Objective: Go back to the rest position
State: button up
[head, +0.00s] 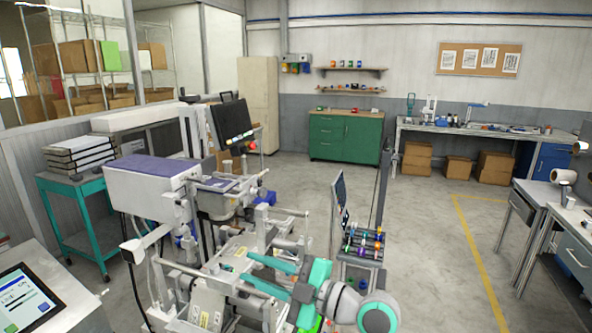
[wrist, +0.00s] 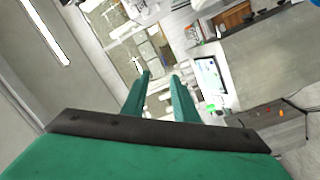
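My gripper (head: 247,268) has two teal fingers and points left in the head view, over or beside the lower front part of a grey machine (head: 205,290). My arm reaches in from the bottom of that view. In the wrist view my gripper (wrist: 162,76) shows its two fingers apart, with a gap and nothing held between them. The wrist picture is tilted. I cannot tell whether the fingers touch the machine.
A small rack with coloured reels (head: 364,242) stands close right of my arm. A teal cart (head: 75,187) stands at the left, and a tablet (head: 25,298) lies at bottom left. Open floor (head: 430,250) lies right of the rack, before the workbench (head: 490,133).

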notch_tip(320, 180, down, 10)
jog(key=w+m+t+h, duration=0.1)
jog(key=m+t+h, duration=0.1)
jog(key=m+t, duration=0.35)
jog(key=s+d+f+m+t+h, duration=0.15)
jog(key=s+f+m+h, duration=0.45)
jog(key=f, duration=0.6)
jog(key=s+d+f+m+h, duration=0.2)
jog(key=s+f+m+h, duration=0.2)
jog(key=s+f+m, duration=0.5)
jog(key=s+d+f+m+h, duration=0.2)
jog(key=s+f, duration=0.1)
jog(key=s, duration=0.7)
jog(key=s+d+f+m+h, duration=0.1)
jog(key=s+d+f+h, duration=0.25)
jog(key=s, duration=0.65)
jog(key=s+a+r+y, duration=0.1)
jog(key=s+r, duration=0.3)
jog(key=s, duration=0.4)
jog(key=shift+c, duration=0.4)
